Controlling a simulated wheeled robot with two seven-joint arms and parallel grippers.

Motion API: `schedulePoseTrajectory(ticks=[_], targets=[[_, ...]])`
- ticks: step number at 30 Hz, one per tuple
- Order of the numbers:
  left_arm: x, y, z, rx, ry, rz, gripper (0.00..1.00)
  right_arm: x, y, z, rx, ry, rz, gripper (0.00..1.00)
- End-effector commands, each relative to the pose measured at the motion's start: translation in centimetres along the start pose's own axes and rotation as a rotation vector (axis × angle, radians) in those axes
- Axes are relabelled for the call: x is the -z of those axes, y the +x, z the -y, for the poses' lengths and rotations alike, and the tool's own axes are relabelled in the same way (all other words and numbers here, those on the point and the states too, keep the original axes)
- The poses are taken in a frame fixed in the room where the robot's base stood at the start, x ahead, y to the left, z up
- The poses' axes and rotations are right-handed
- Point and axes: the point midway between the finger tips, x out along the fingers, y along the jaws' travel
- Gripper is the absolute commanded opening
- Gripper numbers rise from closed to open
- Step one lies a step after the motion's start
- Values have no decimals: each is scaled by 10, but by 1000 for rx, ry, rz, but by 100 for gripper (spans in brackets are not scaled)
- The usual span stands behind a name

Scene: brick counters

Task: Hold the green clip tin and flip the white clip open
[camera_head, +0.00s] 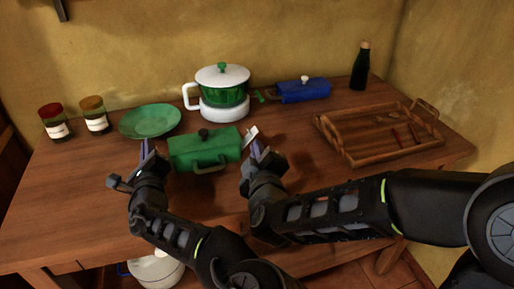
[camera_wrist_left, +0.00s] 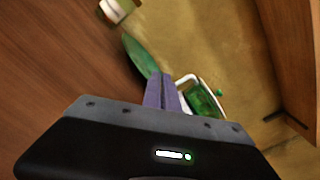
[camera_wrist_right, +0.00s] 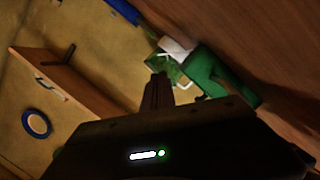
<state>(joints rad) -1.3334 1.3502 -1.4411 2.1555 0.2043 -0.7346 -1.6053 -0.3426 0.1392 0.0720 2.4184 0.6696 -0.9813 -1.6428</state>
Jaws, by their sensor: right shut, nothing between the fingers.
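The green clip tin (camera_head: 205,149) lies on the wooden table, with a dark knob on top and a handle at its front. The white clip (camera_head: 251,133) stands tilted up at the tin's right end. My left gripper (camera_head: 146,149) is left of the tin, apart from it; its fingers look close together with nothing seen between them in the left wrist view (camera_wrist_left: 162,78). My right gripper (camera_head: 257,148) is shut and empty, just right of the tin near the clip. The green tin also shows beside its fingers in the right wrist view (camera_wrist_right: 205,75).
A green-and-white pot (camera_head: 222,92) stands behind the tin, with a green plate (camera_head: 150,121) and two jars (camera_head: 95,115) to the left. A blue tin (camera_head: 303,91), a dark bottle (camera_head: 361,66) and a wooden tray (camera_head: 348,153) are to the right. The table's front left is clear.

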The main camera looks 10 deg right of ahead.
Motion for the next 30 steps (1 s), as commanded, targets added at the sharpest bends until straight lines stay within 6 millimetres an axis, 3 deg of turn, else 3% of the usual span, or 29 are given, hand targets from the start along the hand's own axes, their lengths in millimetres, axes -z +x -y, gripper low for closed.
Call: schedulePoseTrajectory(ticks=[2,12,23,30], targets=[[0,0,0,0,0,1,0,0,0,0,0,0,0,0],[0,0,0,0,0,0,28,0,0,0,0,0,0,0],[0,-4,0,0,0,0,28,0,0,0,1,0,0,0],[1,-37,1,3,1,-1,28,0,0,0,0,0,0,0]])
